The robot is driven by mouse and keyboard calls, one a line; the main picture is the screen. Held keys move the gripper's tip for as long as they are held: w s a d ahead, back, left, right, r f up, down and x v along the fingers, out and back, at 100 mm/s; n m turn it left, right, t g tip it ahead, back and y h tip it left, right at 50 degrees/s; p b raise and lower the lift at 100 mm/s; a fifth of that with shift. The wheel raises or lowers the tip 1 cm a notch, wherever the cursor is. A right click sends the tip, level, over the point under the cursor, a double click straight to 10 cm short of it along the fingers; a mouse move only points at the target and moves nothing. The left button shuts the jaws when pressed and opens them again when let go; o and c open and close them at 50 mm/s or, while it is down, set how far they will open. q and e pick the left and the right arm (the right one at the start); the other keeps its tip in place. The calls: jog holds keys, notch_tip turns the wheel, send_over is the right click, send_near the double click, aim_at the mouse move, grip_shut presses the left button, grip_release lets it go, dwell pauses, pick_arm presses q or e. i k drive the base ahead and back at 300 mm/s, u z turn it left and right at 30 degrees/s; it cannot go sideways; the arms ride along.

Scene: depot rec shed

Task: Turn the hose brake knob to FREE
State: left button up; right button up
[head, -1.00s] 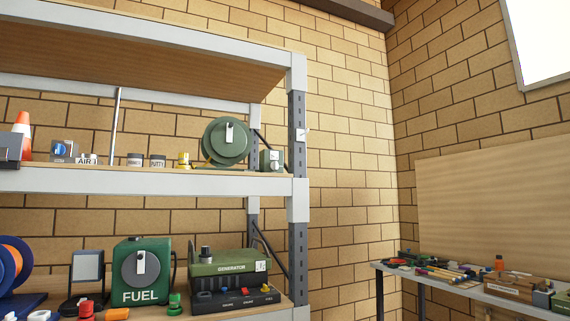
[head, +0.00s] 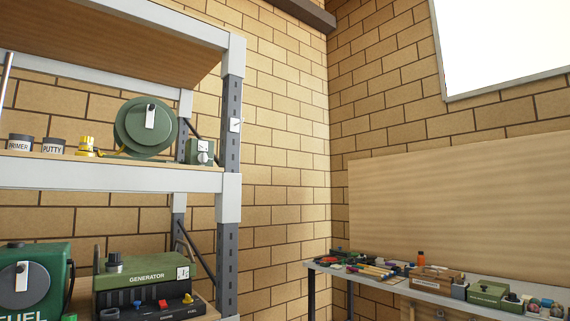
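A round green reel (head: 135,137) with a pale handle stands on the upper shelf in the head view. A yellow fitting (head: 86,146) lies at its left, and a yellow hose seems to run between them. Right of the reel, by the shelf post, is a small green box (head: 193,148) with a pale round knob (head: 203,157) on its front. This may be the hose brake; any lettering and the knob's setting are too small to read. Neither of my grippers is in view.
The grey shelf post (head: 230,120) stands just right of the small box. PRIMER (head: 19,144) and PUTTY (head: 53,146) tins are on the same shelf. Below are a generator (head: 142,276) and a green FUEL can (head: 45,262). A cluttered bench (head: 330,267) stands right.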

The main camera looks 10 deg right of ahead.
aim_at(202, 158)
jog(key=z, duration=0.7)
jog(key=i, duration=0.75)
jog(key=z, duration=0.7)
jog(key=i, duration=0.95)
jog(key=u, duration=0.55)
jog(key=i, duration=1)
jog(key=u, duration=0.7)
